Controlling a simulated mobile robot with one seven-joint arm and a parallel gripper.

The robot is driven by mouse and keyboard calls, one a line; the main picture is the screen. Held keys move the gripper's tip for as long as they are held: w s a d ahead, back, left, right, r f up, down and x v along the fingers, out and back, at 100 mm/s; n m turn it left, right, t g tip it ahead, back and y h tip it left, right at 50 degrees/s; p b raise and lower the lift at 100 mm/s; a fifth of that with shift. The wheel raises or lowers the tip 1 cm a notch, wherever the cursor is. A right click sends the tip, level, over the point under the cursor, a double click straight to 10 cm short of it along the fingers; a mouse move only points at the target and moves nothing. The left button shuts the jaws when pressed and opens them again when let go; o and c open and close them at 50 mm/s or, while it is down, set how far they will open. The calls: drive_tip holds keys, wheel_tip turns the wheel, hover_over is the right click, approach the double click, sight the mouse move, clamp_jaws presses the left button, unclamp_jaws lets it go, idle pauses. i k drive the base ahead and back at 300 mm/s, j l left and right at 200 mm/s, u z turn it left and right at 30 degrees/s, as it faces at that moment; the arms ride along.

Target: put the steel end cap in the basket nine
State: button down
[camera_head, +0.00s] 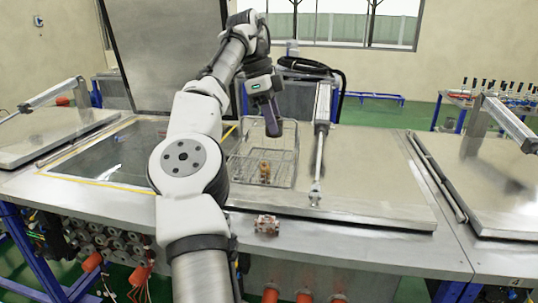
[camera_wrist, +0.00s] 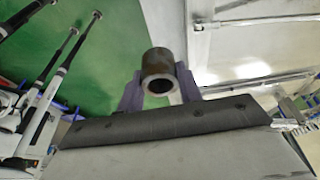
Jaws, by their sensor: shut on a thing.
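A short, dark grey hollow metal cylinder, the steel end cap (camera_wrist: 157,66), sits between the purple fingers of my gripper (camera_wrist: 158,84) in the wrist view. Its open ring end faces the camera. My gripper (camera_head: 272,128) also shows in the head view, pointing down over the back of a wire basket (camera_head: 294,160); the end cap cannot be made out there. The basket stands on the steel bench right of my arm. A small brass-coloured part (camera_head: 265,172) is inside it. No number is readable on the basket.
A reddish-brown part (camera_head: 266,224) lies near the bench's front edge. A pneumatic cylinder (camera_head: 321,135) stands right of the basket, over a flat steel lid (camera_head: 375,185). A dark open panel (camera_head: 165,50) rises behind my arm. A yellow-edged glass-like surface (camera_head: 110,160) lies left.

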sight(273, 155)
drive_tip(key=i, duration=1.4)
